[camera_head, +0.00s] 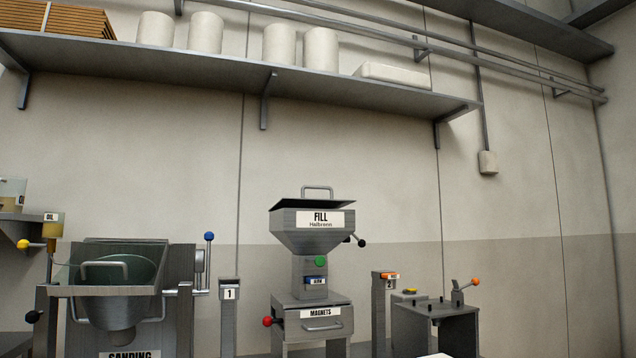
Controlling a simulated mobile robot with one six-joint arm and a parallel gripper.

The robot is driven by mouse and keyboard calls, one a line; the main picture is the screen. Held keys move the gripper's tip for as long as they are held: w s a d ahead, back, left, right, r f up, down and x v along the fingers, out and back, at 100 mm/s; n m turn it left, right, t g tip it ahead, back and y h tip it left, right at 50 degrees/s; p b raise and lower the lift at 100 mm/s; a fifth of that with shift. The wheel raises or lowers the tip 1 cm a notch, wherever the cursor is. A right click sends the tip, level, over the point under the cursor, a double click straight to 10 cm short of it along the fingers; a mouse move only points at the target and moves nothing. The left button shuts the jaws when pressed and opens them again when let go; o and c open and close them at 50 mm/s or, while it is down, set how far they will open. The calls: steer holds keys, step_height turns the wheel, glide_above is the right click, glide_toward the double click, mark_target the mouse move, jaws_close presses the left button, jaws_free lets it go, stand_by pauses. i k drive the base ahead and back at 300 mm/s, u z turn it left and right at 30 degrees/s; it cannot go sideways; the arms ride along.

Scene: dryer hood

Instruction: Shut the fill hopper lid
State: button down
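From this low angle I cannot tell whether the lid lies flat on the rim or is raised. A black-knobbed lever (361,242) sticks out at the hopper's right side. My gripper is not in view.
Below the hopper are a green button (320,262) and a "MAGNETS" drawer (312,322) with a red knob. A sanding machine (125,290) stands left, a post marked 1 (229,293) between. A small bench (436,312) stands right. A loaded shelf (230,72) runs overhead.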

mark_target(302, 201)
steer(key=z, duration=0.35)
steer(key=i, duration=1.5)
steer(key=u, duration=0.4)
